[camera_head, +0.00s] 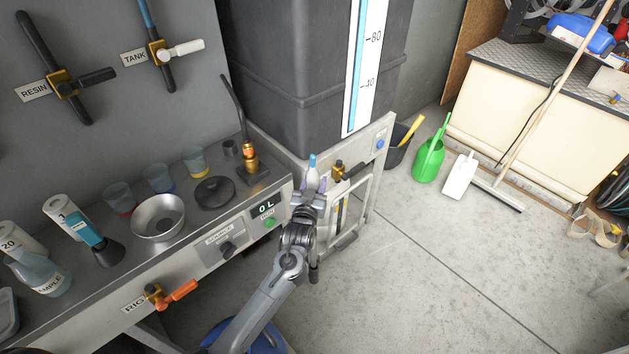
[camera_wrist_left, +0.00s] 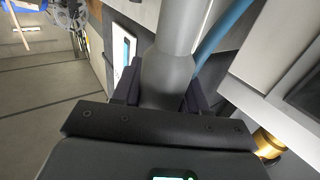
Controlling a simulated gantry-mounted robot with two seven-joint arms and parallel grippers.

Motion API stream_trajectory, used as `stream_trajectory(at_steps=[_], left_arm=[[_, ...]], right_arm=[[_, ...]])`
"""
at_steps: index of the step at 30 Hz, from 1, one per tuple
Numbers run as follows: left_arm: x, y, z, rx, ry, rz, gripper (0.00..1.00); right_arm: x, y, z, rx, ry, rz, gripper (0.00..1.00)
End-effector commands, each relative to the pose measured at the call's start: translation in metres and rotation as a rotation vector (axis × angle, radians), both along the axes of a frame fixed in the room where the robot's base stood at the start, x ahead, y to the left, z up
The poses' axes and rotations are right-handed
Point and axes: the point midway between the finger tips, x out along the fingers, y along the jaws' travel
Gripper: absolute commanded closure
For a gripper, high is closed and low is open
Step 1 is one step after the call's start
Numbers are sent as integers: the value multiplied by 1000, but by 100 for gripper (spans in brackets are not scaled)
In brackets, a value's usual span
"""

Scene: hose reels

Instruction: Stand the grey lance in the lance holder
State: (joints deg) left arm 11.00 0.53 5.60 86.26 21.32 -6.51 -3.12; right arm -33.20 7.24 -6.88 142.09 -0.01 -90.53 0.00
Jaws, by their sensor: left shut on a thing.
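My left gripper (camera_head: 311,187) is at the front of the tank stand, beside the right end of the bench. In the left wrist view, its dark fingers (camera_wrist_left: 163,92) are shut on the grey lance (camera_wrist_left: 182,62), a thick grey cylinder that widens between them. The lance runs up out of the top of that view, and its ends are hidden. In the head view the arm and gripper mostly hide it, and a small light-blue part (camera_head: 312,161) shows above the gripper. I cannot pick out the lance holder with certainty. My right gripper is not in view.
A dark tank (camera_head: 310,75) with a level scale (camera_head: 366,65) stands behind the gripper. A metal bowl (camera_head: 158,217), cups and a brass fitting (camera_head: 250,163) crowd the bench. In the left wrist view, a blue hose (camera_wrist_left: 219,45) passes beside the lance.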

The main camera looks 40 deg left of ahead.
Motion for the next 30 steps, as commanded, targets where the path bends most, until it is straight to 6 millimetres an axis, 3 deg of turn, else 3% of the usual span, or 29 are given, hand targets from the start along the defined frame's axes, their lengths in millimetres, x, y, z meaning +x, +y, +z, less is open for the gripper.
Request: stream_trajectory(at_steps=[30], left_arm=[[0, 0, -82, 0, -2, 0, 100]], right_arm=[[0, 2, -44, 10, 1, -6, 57]])
